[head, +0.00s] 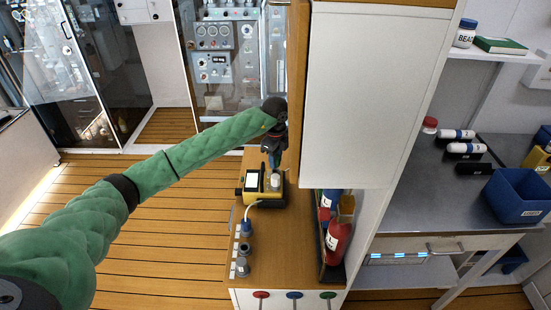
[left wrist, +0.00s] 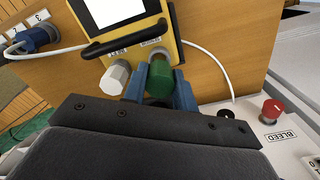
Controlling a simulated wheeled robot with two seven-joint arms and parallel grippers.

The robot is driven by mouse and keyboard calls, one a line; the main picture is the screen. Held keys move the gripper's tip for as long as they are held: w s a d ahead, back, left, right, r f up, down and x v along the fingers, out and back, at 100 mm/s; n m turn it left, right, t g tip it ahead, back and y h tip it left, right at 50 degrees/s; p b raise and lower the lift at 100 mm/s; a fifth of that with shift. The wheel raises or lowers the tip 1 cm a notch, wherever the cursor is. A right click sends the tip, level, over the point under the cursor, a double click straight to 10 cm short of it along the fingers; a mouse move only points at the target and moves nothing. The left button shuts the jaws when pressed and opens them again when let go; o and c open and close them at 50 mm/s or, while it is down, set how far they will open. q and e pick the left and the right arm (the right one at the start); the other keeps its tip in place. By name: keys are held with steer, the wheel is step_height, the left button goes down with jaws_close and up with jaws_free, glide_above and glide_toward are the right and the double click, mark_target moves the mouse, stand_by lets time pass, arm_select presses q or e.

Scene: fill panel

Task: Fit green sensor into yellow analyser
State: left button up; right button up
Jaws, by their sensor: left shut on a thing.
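The yellow analyser (head: 251,198) stands on the wooden counter, with a white display and a dark handle. It also shows at the top of the left wrist view (left wrist: 176,52). My left gripper (head: 273,168) is over the analyser's right side. In the left wrist view its blue fingers (left wrist: 160,88) are shut on the green sensor (left wrist: 159,82). The sensor's far end is at the analyser's face; I cannot tell whether it is seated. A white faceted cap (left wrist: 115,76) is on the analyser beside it. My right gripper is not in view.
A white cable runs from the analyser to a blue plug (head: 246,227) beside grey sockets (head: 243,250). Red cylinders (head: 338,240) stand in a niche to the right. A tall white cabinet (head: 375,95) rises close by the gripper. A red knob (left wrist: 272,110) is by a BLEED label.

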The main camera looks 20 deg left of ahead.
arm_select(q)
steer(key=shift+b, duration=0.35)
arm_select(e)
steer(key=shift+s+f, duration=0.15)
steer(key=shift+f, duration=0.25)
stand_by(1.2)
